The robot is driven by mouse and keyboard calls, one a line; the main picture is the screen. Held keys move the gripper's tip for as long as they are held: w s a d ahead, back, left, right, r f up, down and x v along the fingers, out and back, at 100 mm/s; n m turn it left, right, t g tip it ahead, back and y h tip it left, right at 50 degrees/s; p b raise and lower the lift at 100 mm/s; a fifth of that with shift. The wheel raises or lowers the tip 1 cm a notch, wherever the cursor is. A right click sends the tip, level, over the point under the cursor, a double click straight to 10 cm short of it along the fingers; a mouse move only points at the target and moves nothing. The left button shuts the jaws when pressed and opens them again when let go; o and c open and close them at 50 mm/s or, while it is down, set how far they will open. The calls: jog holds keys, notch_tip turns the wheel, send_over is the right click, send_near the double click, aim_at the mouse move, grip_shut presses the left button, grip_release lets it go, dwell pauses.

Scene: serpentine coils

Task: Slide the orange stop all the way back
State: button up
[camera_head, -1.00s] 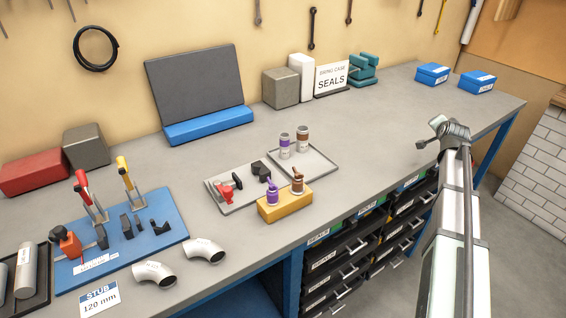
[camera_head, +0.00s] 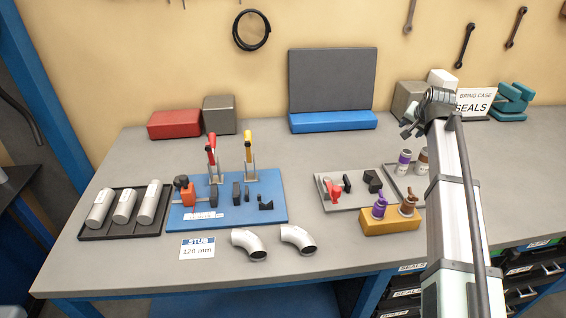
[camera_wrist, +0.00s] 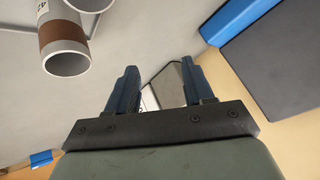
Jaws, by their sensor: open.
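The orange stop (camera_head: 188,198) is a small orange block with a dark knob on top, at the left end of the blue fixture board (camera_head: 250,217). In the head view my arm's end is over the right part of the bench, well to the right of the board and apart from the stop.
Red and yellow toggle clamps (camera_head: 211,160) (camera_head: 249,155) stand behind the stop, with black blocks (camera_head: 237,195) to its right. A tray of metal tubes (camera_head: 123,226) lies left of the board. Two pipe elbows (camera_head: 249,244) (camera_head: 297,238) lie in front. A yellow bottle holder (camera_head: 390,221) stands right.

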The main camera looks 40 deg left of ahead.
jog(key=s+a+r+n+g, duration=0.1)
jog(key=s+a+n, duration=0.1)
jog(key=s+a, duration=0.45)
jog(key=s+a+r+n+g, duration=0.15)
jog(key=s+a, duration=0.25)
jog(key=a, duration=0.6)
jog(key=n+g+h, duration=0.4)
jog(key=n+g, duration=0.1)
jog(key=n, duration=0.4)
send_near(183, 177)
jog(key=shift+t, duration=0.25)
notch_tip(183, 177, down, 9)
jog(key=shift+s+f, duration=0.15)
jog(key=shift+f, duration=0.1)
grip_shut()
